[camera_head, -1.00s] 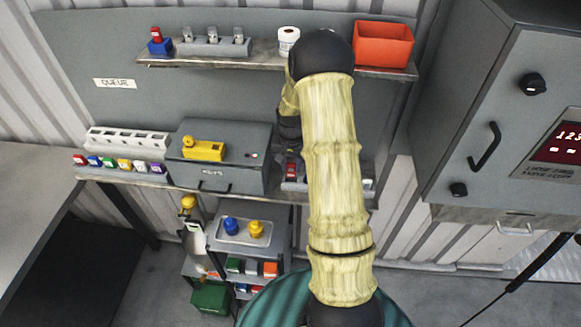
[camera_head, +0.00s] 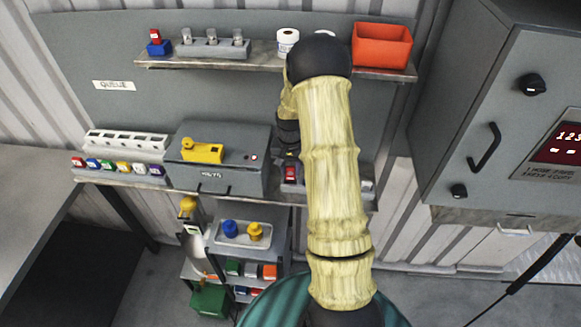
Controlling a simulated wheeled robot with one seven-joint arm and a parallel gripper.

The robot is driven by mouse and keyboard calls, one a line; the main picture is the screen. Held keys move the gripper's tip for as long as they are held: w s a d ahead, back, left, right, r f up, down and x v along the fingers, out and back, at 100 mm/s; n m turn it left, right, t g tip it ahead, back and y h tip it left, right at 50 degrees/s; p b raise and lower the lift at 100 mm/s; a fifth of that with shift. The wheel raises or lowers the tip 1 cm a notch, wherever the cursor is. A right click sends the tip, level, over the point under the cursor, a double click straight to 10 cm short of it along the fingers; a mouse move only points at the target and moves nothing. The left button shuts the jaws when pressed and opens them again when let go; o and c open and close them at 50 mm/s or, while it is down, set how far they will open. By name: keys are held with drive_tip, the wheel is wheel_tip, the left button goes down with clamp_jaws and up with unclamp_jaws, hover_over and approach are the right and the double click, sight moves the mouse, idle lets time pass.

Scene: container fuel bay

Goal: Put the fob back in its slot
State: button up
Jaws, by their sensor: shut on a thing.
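My arm comes up from the bottom of the view and bends down behind its own pale links. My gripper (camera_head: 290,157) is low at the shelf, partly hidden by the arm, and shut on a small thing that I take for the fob. The fob itself cannot be made out clearly. A red piece (camera_head: 290,173) shows right below the gripper, over a grey holder on the shelf; I cannot tell whether it is held or standing there. A pale slotted rack (camera_head: 125,133) stands at the shelf's left, with a row of coloured tags (camera_head: 122,168) in front.
A grey key box (camera_head: 235,178) with a yellow device (camera_head: 202,152) on top stands left of my gripper. The upper shelf (camera_head: 270,60) holds a blue holder with a red piece, a grey rack, white jars and an orange bin (camera_head: 382,46). A grey cabinet (camera_head: 475,100) is at right.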

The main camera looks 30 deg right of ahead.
sight(290, 180)
drive_tip(key=shift+f, duration=0.45)
drive_tip(key=shift+f+b, duration=0.65)
drive_tip(key=shift+f+b, duration=0.45)
drive_tip(key=shift+f, duration=0.2)
drive_tip(key=shift+f, duration=0.15)
idle(0.4)
drive_tip(key=o, duration=1)
drive_tip(key=shift+o, duration=0.2)
